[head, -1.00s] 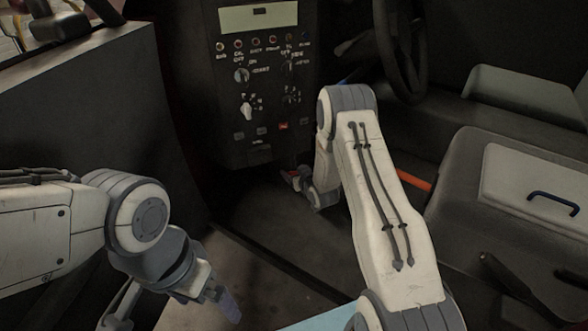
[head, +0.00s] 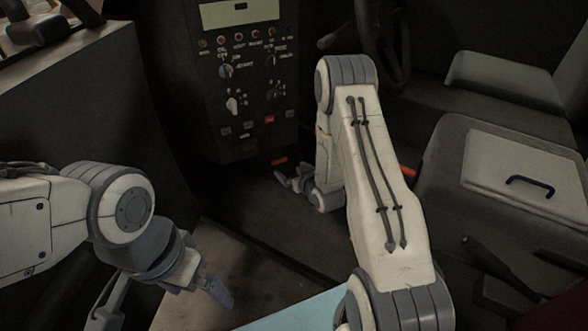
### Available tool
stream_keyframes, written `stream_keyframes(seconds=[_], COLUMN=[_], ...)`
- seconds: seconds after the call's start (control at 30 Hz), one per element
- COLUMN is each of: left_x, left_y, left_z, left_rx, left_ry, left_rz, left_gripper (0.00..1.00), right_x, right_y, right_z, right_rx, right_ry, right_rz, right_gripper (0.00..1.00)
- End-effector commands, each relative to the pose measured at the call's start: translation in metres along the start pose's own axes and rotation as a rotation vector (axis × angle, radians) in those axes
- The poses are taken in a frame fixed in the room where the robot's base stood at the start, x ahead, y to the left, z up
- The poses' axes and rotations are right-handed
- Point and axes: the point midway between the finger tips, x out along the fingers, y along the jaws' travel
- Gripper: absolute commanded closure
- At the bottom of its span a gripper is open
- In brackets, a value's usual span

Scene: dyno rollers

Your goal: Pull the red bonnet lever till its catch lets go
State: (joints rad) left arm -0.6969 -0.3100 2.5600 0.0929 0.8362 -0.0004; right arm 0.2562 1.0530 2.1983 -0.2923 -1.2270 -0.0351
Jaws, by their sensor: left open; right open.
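A small red lever (head: 279,161) shows low under the front of the dark control panel, near the footwell floor. My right gripper (head: 286,180) is open, just below and in front of the lever. A thin dark gap shows between them, and I see nothing between the fingers. My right forearm hides the area to the right of the lever. My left gripper (head: 212,290) is open and empty at the lower left, well away from the lever.
The dark panel (head: 255,90) with knobs and switches stands above the lever. A steering wheel (head: 393,50) is behind my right arm. A seat-like block with a blue handle (head: 530,184) is on the right. An orange-red bar (head: 408,171) is partly hidden. The footwell floor (head: 240,215) is clear.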

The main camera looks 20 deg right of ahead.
Motion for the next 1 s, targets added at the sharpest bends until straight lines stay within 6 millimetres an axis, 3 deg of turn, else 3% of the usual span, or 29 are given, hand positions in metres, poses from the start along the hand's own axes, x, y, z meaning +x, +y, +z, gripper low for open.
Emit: stream_keyframes(seconds=[0.2,0.7,0.87,1.0], left_x=[-0.004,-0.003,0.000,0.006], left_y=[0.000,0.000,0.000,0.000], left_z=[0.000,0.000,0.000,0.000], left_rx=[0.000,0.000,0.000,0.000], left_ry=[0.000,0.000,0.000,0.000], left_rz=[0.000,0.000,0.000,0.000], left_gripper=[0.00,0.00,0.00,0.00], right_x=[-0.017,-0.017,-0.006,0.017], right_y=[0.000,0.000,0.000,-0.001], right_z=[0.000,0.000,0.001,0.002], right_rx=[0.000,0.000,-0.002,-0.002], right_ry=[0.000,0.001,0.002,0.003], right_rz=[0.000,0.000,-0.001,-0.002], right_gripper=[0.00,0.00,0.00,0.00])
